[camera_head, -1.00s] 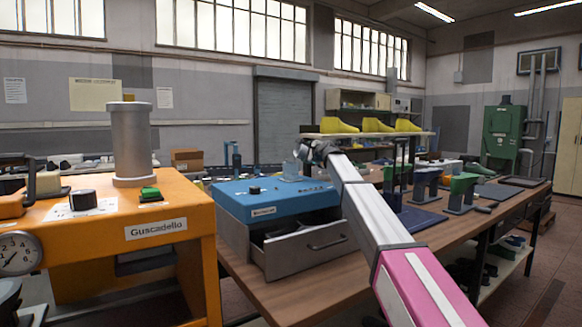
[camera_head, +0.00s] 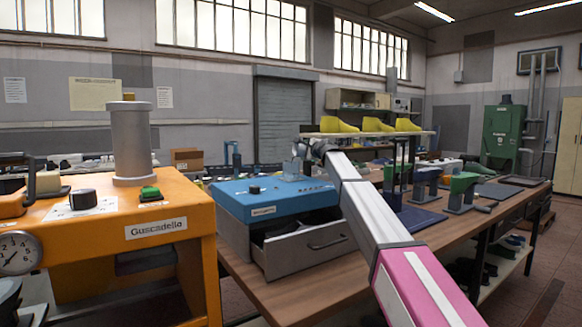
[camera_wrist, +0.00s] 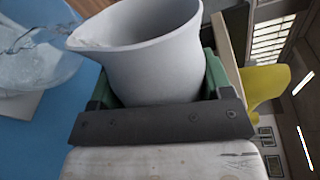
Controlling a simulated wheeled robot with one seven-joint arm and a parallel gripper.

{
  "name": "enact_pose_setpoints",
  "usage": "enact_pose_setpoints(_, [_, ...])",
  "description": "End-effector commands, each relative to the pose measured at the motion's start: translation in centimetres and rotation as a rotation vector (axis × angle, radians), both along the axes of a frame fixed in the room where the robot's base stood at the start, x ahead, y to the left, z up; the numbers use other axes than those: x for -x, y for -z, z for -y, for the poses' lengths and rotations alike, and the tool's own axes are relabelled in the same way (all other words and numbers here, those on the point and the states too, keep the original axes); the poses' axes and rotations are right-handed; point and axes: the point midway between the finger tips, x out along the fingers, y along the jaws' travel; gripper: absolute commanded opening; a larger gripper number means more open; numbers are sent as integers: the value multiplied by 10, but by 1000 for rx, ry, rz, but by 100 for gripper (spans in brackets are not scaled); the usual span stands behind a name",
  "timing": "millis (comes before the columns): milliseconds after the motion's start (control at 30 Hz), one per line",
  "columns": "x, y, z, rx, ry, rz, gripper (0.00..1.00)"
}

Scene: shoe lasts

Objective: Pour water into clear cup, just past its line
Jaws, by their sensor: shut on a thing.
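A thin clear stream of water (camera_wrist: 32,36) leaves the spout toward the clear cup (camera_wrist: 40,72) at the left. The cup holds some clear water; its line and exact level cannot be made out. In the head view the clear cup (camera_head: 291,171) stands on the blue box, just left of my gripper (camera_head: 316,151). The jug is hard to make out there.
The blue box (camera_head: 262,204) stands on a wooden bench (camera_head: 300,291) with its grey drawer (camera_head: 308,247) pulled out. An orange machine (camera_head: 180,253) stands at the left. Yellow shoe lasts (camera_head: 372,124) sit on a shelf behind my arm.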

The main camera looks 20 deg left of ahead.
Motion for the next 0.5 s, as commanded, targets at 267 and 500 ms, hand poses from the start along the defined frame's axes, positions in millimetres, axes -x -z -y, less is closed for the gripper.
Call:
enact_pose_setpoints(267, [2,-6,-2,24,0,21,42])
enact_pose_setpoints(500, [3,-11,-4,48,0,41,42])
